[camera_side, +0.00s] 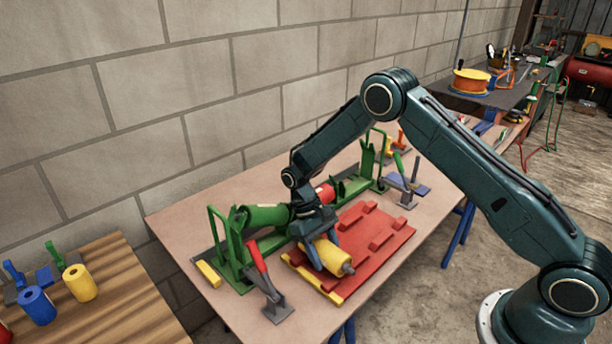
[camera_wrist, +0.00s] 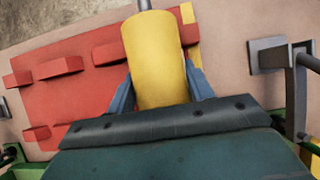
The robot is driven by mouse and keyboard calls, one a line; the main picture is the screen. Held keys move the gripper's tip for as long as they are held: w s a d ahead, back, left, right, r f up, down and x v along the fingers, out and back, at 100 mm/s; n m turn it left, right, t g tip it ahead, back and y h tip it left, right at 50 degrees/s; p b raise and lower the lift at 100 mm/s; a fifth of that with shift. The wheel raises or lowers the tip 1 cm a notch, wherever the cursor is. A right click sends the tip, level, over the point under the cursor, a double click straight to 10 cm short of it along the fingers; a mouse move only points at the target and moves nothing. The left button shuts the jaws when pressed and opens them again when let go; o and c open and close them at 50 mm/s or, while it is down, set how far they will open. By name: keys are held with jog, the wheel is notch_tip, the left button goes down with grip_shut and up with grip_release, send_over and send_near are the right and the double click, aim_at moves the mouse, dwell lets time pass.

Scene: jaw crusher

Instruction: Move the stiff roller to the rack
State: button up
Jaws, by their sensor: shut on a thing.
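A yellow roller (camera_side: 331,258) with a grey shaft end is between the blue fingers of my gripper (camera_side: 318,240), which is shut on it. The roller is over the left end of a red rack board (camera_side: 358,228) with several raised red blocks; I cannot tell whether it touches the board. In the wrist view the yellow roller (camera_wrist: 155,60) points away between the fingers of my gripper (camera_wrist: 160,88). The red board (camera_wrist: 85,100) lies to its left there. Whether this is the stiff roller cannot be told from markings.
A green frame (camera_side: 222,245) with a green roller (camera_side: 262,216) and a partly hidden red roller (camera_side: 325,192) stands behind the board. A red-handled lever clamp (camera_side: 262,270) is at front left, another grey clamp (camera_side: 408,193) at right. A wooden table (camera_side: 110,285) holds spools.

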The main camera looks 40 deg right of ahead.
jog(key=shift+f, duration=0.55)
jog(key=o, duration=1.5)
jog(key=v, duration=1.2)
jog(key=shift+w+r, duration=0.2)
jog(key=shift+r, duration=0.1)
jog(key=shift+w+r, duration=0.25)
jog(key=shift+r, duration=0.2)
jog(key=shift+r, duration=0.15)
